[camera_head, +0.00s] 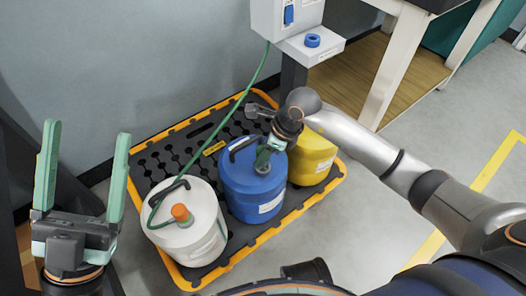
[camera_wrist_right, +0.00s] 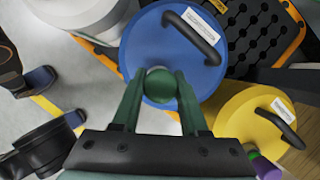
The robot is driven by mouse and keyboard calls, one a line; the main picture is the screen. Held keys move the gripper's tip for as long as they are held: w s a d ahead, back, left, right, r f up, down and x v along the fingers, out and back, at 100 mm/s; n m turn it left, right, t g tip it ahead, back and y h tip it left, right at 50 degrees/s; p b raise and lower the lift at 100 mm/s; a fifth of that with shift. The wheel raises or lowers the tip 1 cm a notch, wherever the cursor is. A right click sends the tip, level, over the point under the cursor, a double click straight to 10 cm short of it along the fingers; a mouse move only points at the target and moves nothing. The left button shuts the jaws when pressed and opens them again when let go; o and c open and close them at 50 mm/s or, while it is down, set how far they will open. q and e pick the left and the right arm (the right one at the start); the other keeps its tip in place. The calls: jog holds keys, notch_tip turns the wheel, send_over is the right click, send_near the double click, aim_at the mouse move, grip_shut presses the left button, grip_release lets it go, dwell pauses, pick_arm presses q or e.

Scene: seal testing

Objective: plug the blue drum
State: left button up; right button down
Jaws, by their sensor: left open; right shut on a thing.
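The blue drum (camera_head: 250,190) stands on the pallet between the white drum and the yellow drum. Its top, with a black handle and a white label, shows in the wrist view (camera_wrist_right: 165,40). My right gripper (camera_head: 265,156) is over the right part of the drum's top. In the wrist view its green fingers are shut on a round, dark green plug-like piece (camera_wrist_right: 160,84) at the drum's near edge. I cannot tell whether this piece touches the drum or sits in its opening. My left gripper (camera_head: 86,138) is open and empty, left of the pallet, fingers pointing up.
The white drum (camera_head: 190,235) has an orange cap (camera_head: 181,213) and a green hose (camera_head: 215,130) running to the wall box (camera_head: 275,18). The yellow drum (camera_head: 312,158) stands right behind the blue one. The black pallet has an orange rim (camera_head: 265,237). A blue ring (camera_head: 312,40) lies on a shelf.

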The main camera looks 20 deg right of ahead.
jog(key=shift+f+b, duration=0.8)
jog(key=shift+f, duration=0.6)
jog(key=shift+c, duration=1.8)
grip_release()
jog(key=p+v, duration=0.5)
jog(key=v, duration=0.7)
jog(key=shift+r, duration=0.3)
